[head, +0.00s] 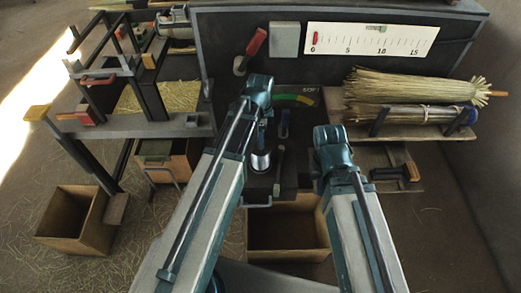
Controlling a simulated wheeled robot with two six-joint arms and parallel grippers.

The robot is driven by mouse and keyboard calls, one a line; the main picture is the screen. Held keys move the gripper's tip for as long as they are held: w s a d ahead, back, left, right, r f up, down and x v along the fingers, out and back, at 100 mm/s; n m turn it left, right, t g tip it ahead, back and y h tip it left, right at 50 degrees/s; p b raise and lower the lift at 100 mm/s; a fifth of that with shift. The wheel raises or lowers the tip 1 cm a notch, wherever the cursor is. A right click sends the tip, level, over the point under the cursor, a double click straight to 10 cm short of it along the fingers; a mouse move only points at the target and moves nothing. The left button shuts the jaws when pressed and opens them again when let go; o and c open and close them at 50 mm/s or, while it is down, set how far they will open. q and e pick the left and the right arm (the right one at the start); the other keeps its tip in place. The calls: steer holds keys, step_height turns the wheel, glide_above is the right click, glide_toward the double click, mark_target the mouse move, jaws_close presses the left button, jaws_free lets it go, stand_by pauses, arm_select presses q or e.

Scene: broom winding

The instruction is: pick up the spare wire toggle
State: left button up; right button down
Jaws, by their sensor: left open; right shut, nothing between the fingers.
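I cannot pick out the spare wire toggle for certain. A small upright piece with a pale end (278,168) and a blue-handled piece (284,123) stand on the dark bench (291,180) between my arms. My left gripper (258,92) is over the back of this bench, below the red-handled lever, with its jaws open. My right gripper (333,142) is over the bench's right side, left of the broom shelf, shut and empty. The wrists hide most of both grippers' fingers.
A straw broom (410,86) lies on the right shelf (462,132). A red-handled lever (256,43) and a white scale (370,38) are on the back panel. Open wooden boxes stand on the floor at left (85,218) and centre (290,243).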

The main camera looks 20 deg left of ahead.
arm_select(q)
step_height(320, 180, down, 2)
steer(key=shift+b, duration=0.5)
steer(key=shift+r, duration=0.1)
arm_select(e)
steer(key=shift+f, duration=0.9)
arm_select(q)
steer(key=shift+c, duration=0.2)
jaws_close()
steer(key=shift+r, duration=0.1)
arm_select(e)
steer(key=shift+r, duration=0.1)
